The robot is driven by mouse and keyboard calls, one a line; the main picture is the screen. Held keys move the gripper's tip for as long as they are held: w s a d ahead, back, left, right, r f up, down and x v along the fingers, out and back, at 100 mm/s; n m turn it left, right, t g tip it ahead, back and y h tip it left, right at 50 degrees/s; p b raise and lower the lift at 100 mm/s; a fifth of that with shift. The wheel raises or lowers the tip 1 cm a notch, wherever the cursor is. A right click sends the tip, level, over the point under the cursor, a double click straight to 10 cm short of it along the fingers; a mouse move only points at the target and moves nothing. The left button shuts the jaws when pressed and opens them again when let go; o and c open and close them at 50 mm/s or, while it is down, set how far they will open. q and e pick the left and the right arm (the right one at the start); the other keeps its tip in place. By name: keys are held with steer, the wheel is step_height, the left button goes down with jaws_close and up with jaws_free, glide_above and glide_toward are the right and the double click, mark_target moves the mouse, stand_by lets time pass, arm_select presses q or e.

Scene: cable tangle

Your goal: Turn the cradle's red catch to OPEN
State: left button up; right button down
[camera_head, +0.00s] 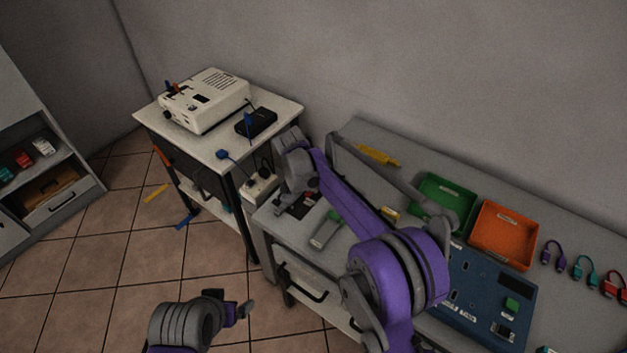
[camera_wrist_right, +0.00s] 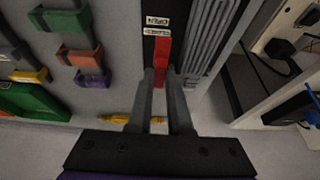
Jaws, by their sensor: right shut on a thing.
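In the right wrist view, the red catch (camera_wrist_right: 162,62) is a narrow red bar on the dark cradle (camera_wrist_right: 152,48). My right gripper (camera_wrist_right: 161,78) is shut on the catch, with one finger on each side. The bar's far end lies close to two small white labels; the farther one, the OPEN label (camera_wrist_right: 157,22), reads upside down. I cannot tell which label the catch points at. In the head view the cradle (camera_head: 291,208) is partly hidden under my right wrist. My left gripper (camera_head: 238,308) hangs over the floor, away from the bench; its jaw opening is unclear.
The grey bench (camera_head: 375,133) holds a green tray (camera_head: 445,190), an orange tray (camera_head: 505,232), a blue board (camera_head: 485,300) and several short cables. A white table (camera_head: 190,140) with a beige device (camera_head: 205,98) and a black box (camera_head: 256,122) stands at the left. A power strip (camera_head: 260,186) sits between them.

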stand_by(0.4)
steer(key=c, duration=0.8)
jaws_free()
steer(key=shift+c, duration=0.2)
steer(key=v, duration=1)
steer(key=shift+r, duration=0.35)
steer(key=shift+s+a, duration=0.1)
steer(key=shift+a, duration=0.05)
